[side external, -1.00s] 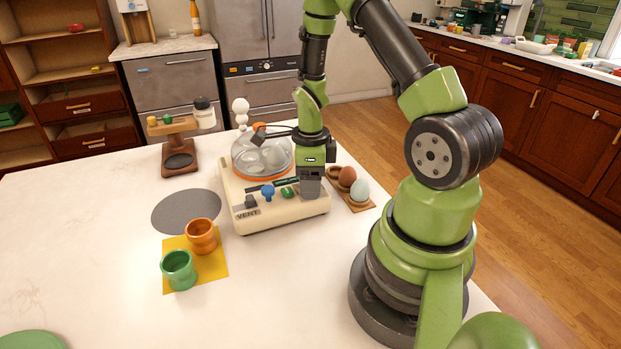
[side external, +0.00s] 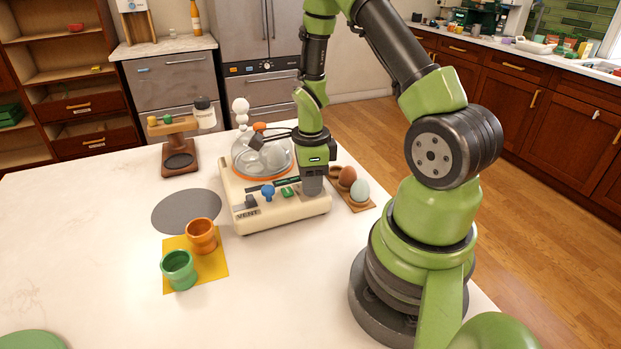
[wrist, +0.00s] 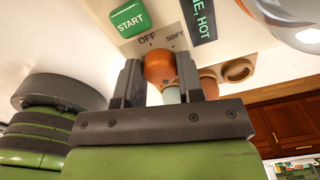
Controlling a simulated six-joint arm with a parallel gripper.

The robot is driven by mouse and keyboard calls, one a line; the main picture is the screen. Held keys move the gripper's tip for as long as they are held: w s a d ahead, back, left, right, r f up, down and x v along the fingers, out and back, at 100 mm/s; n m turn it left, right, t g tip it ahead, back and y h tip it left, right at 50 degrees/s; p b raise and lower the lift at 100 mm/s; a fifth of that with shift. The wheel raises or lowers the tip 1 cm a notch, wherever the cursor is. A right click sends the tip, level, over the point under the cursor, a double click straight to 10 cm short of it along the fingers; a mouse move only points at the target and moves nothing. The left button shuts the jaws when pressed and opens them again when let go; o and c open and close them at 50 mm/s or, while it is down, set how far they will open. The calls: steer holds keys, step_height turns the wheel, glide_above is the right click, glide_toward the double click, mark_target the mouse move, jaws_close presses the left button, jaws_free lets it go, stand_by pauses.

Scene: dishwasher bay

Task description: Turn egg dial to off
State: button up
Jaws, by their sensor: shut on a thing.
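The egg dial (wrist: 159,66) is a round orange knob on the cream egg cooker (side external: 283,214). In the wrist view it sits between the fingers of my gripper (wrist: 160,83), which is shut on it. The printed words OFF (wrist: 147,39) and SOFT (wrist: 174,37) lie just beyond the dial. I cannot make out a pointer on it, so its setting is unclear. In the side view my gripper (side external: 312,187) is over the right end of the cooker's front panel and hides the dial.
A green START button (wrist: 128,18) is near the dial. A blue knob (side external: 268,192) and the clear dome (side external: 276,158) are on the cooker. A brown egg (side external: 347,177) and a pale egg (side external: 359,190) stand close on the right. Two cups are on a yellow mat (side external: 214,267).

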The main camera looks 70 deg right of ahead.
steer(key=n, duration=2.1)
steer(key=shift+n, duration=0.3)
steer(key=n, duration=0.4)
steer(key=shift+n, duration=0.3)
steer(key=n, duration=0.4)
steer(key=shift+n, duration=1.9)
